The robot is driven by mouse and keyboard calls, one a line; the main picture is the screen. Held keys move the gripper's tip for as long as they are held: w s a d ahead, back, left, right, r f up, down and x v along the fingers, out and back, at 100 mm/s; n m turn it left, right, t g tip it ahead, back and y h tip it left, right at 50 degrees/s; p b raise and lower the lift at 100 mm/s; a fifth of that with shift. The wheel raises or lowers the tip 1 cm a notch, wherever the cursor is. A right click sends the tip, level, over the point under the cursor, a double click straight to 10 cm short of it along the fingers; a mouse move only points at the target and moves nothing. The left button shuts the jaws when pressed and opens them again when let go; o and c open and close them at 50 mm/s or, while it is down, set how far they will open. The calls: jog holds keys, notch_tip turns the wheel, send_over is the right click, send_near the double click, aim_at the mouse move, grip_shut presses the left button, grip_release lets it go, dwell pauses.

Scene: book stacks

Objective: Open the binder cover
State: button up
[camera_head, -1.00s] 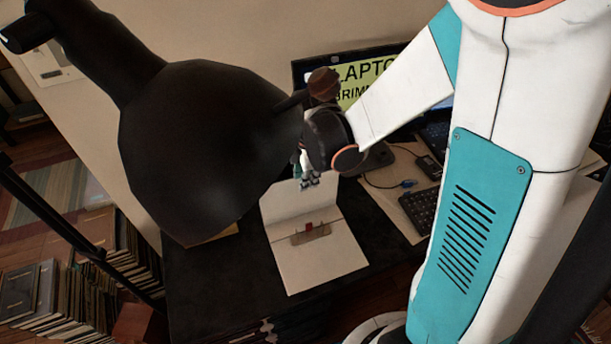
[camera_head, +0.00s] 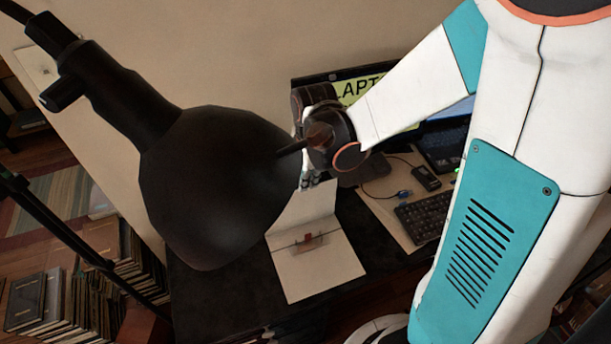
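The binder (camera_head: 325,273) lies on the dark desk, pale inside, with a reddish-brown clip mechanism (camera_head: 307,242) near its fold. Its cover (camera_head: 303,208) is swung away from the pages on the far side; I cannot tell its exact angle. My gripper (camera_head: 307,184) is at the cover's far edge, with its small fingertips at or very near that edge. The lamp partly hides the gripper and the cover's left side, so the finger gap and any contact are unclear.
A large black lamp (camera_head: 210,185) hangs in front of the desk's left part. A laptop (camera_head: 445,140) and a keyboard (camera_head: 422,215) stand right of the binder. Piles of books (camera_head: 75,300) are on the floor at left. Dark desk surface left of the binder looks clear.

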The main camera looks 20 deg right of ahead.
jog(key=shift+s+r+p, duration=0.1)
jog(key=shift+r+p, duration=0.45)
jog(key=shift+r, duration=0.35)
notch_tip(320, 180, up, 12)
jog(key=s, duration=0.2)
jog(key=shift+s, duration=0.15)
dwell(0.3)
jog(key=shift+f, duration=0.15)
jog(key=s+f+m+t+b, duration=0.4)
jog(key=s+m+b, duration=0.4)
jog(key=m, duration=1)
jog(key=shift+s+a+f+t, duration=0.35)
jog(key=shift+s+t, duration=0.25)
jog(key=shift+s, duration=0.9)
